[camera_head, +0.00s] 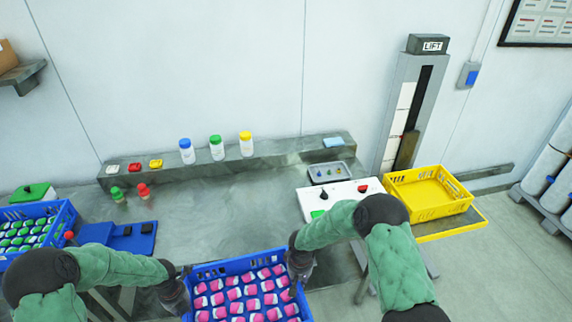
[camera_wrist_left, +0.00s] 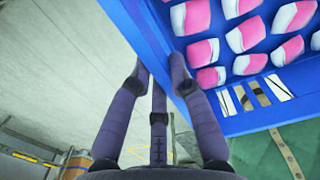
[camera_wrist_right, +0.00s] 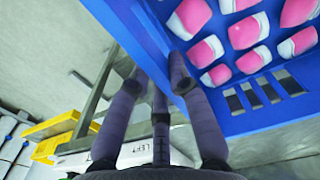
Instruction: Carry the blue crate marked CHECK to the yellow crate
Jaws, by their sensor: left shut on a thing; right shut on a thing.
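A blue crate (camera_head: 243,268) full of pink-and-white items is held between my two grippers at the front of the bench in the head view. No CHECK marking is readable on it. My left gripper (camera_head: 184,287) is shut on its left wall, and the left wrist view shows the fingers (camera_wrist_left: 160,75) around that wall. My right gripper (camera_head: 297,262) is shut on its right wall, as the right wrist view also shows (camera_wrist_right: 158,78). The yellow crate (camera_head: 428,194) is empty and stands on a yellow-edged stand to the right, apart from the blue crate.
Another blue crate (camera_head: 62,217) with green-and-white items stands at the left. A white panel (camera_head: 314,203) with knobs lies between bench and yellow crate. A lift column (camera_head: 408,105) rises behind. Bottles (camera_head: 216,148) line the back shelf. The bench middle (camera_head: 220,205) is clear.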

